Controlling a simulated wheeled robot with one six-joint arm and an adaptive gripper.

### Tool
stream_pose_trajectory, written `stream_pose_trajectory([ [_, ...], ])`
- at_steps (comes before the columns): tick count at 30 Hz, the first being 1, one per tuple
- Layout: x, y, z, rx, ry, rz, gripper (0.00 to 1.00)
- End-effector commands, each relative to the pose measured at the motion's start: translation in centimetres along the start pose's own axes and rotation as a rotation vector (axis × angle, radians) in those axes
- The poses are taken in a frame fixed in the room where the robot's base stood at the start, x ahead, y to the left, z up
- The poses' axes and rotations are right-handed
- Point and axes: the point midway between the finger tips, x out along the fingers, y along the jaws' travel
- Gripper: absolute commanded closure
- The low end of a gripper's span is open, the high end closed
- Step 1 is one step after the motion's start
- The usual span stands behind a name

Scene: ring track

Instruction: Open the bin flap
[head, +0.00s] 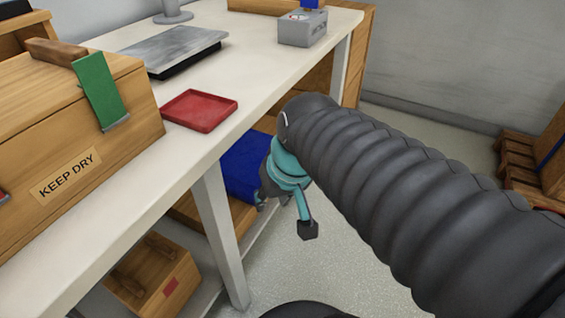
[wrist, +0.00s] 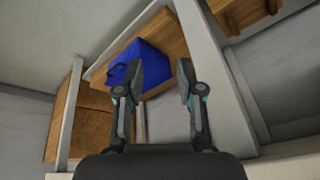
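I cannot make out a bin flap in either view. My gripper (head: 287,214) is beside the table's right edge, below the tabletop, in the head view. My arm covers part of what lies beyond it. In the wrist view my gripper (wrist: 162,74) is open, with nothing between its two fingers. A blue object (head: 242,166) is on the lower shelf under the table, close behind my gripper. It also shows in the wrist view (wrist: 143,62), partly behind the left finger, with a dark handle-like loop.
A white table (head: 168,172) carries a "KEEP DRY" wooden box (head: 120,150), a red tray (head: 199,110), a metal plate (head: 175,46) and a grey box (head: 302,29). A wooden box (head: 152,285) sits low under it. Wooden pallets (head: 517,160) stand right. The floor between is clear.

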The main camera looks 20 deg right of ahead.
Motion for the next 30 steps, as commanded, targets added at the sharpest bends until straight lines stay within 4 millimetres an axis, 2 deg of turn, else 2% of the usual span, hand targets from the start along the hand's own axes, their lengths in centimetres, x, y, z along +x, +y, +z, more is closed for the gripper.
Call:
stream_pose_trajectory([
  [1, 1.3, 0.2, -0.6, 0.028, -0.045, -0.031, 0.63],
  [8, 5.7, 0.5, -4.1, 0.14, -0.181, -0.219, 0.63],
  [14, 9.8, 2.4, -7.6, 0.261, -0.23, -0.402, 0.63],
  [17, 12.0, 4.0, -9.4, 0.326, -0.228, -0.496, 0.63],
  [23, 16.7, 8.6, -12.8, 0.466, -0.173, -0.68, 0.63],
  [30, 22.9, 16.4, -15.6, 0.64, -0.017, -0.869, 0.63],
])
